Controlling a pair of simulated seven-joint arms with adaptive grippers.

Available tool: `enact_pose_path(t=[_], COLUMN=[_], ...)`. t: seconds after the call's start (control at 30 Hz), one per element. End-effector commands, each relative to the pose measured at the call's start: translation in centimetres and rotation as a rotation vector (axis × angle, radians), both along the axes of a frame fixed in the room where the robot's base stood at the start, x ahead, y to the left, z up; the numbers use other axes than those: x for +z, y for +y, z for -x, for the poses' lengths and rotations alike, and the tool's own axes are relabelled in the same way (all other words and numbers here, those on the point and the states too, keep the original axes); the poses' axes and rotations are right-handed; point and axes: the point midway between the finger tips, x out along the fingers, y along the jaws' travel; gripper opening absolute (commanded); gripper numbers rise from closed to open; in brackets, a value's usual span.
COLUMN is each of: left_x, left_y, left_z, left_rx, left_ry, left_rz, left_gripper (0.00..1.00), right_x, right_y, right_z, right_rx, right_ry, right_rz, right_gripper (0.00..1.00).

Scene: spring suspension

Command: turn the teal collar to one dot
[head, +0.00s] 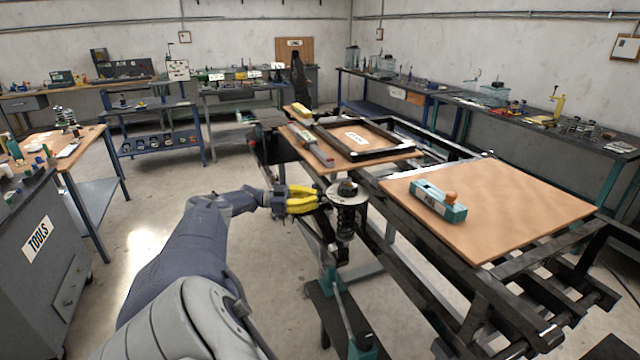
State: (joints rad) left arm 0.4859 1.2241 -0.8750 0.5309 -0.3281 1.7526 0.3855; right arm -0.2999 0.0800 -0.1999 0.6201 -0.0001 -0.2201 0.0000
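A spring suspension unit (346,222) stands upright at the near edge of the dark frame, with a pale round plate and a dark knob at its top and a dark coil below. I cannot make out a teal collar or dots on it at this size. My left gripper (316,199), with yellow fingers, is just left of the unit's top plate. Its two fingers look apart, with a gap between them and nothing seen held. I cannot tell whether a fingertip touches the unit. My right gripper is not in view.
Another board (400,160) behind holds a black frame and a grey-red tool. A teal-handled piece (338,292) is below the unit. Open floor lies left.

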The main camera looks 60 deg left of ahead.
Motion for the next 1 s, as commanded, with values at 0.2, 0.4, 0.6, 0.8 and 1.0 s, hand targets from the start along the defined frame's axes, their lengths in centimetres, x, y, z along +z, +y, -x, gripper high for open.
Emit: enact_pose_path(t=[0.2,0.4,0.6,0.8,1.0], left_x=[-0.68,-0.7,-0.72,-0.68,-0.54], left_y=[0.12,0.11,0.08,0.09,0.15], left_z=[0.37,0.38,0.38,0.37,0.37], left_rx=[-0.005,-0.005,-0.006,-0.006,-0.005], left_ry=[0.012,0.013,0.014,0.013,0.01], left_rz=[-0.006,-0.006,-0.006,-0.005,-0.005], left_gripper=[0.0,0.0,0.06,0.3,0.41], right_x=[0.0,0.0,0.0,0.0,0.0], right_y=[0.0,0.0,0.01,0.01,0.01], right_z=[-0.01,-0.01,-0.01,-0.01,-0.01], right_rx=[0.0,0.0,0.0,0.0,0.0], right_ry=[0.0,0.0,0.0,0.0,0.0], right_rz=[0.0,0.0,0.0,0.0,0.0], right_gripper=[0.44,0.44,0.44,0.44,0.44])
